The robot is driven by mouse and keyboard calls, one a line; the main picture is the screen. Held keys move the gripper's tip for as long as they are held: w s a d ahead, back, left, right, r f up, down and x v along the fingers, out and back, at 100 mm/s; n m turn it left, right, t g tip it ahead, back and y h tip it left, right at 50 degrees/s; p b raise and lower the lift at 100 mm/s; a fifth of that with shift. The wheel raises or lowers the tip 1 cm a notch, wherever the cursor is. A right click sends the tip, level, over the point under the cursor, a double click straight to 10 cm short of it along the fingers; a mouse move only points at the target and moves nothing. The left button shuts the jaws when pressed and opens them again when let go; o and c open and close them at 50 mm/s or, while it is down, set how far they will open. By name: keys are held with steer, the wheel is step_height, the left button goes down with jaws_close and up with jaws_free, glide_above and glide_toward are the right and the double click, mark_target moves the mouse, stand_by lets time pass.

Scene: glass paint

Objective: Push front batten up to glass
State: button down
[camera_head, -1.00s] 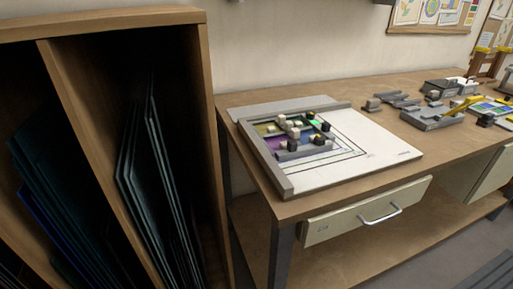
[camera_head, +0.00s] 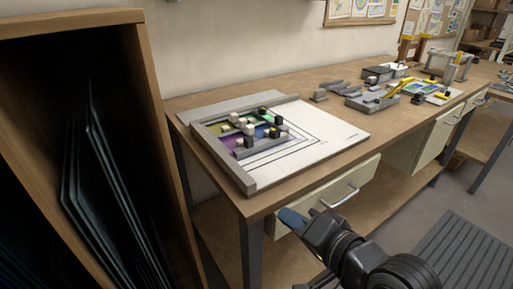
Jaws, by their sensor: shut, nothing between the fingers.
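The coloured glass panel (camera_head: 224,141), with green, yellow and purple areas, lies on a white board (camera_head: 335,139) on the workbench. A grey batten (camera_head: 264,147) runs along the front side of the glass; small blocks hide part of it, and I cannot tell if it touches the glass. Grey fence strips border the left side (camera_head: 222,158) and the back (camera_head: 245,107). Small white and black blocks (camera_head: 249,129) stand on and around the glass. My gripper (camera_head: 290,218) is shut and empty in front of the bench, near the drawer and apart from the batten.
A drawer with a metal handle (camera_head: 342,197) is under the bench front. A wooden rack (camera_head: 152,85) with dark sheets stands at the left. Grey tools and a yellow-handled tool (camera_head: 384,92) lie farther right. The white board's right part is clear.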

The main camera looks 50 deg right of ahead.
mark_target(250, 142)
steer(key=w+d+r+m, duration=0.5)
steer(key=d+r, duration=0.1)
steer(key=d, duration=0.2)
steer(key=x, duration=1.3)
steer(key=shift+d+r, duration=0.1)
steer(key=shift+r, duration=0.25)
steer(key=shift+w+d+p, duration=0.1)
steer(key=shift+w+p, duration=0.2)
steer(key=shift+w, duration=0.2)
steer(key=shift+w+d+r+p, duration=0.15)
steer(key=shift+w+p, duration=0.25)
steer(key=shift+p, duration=0.25)
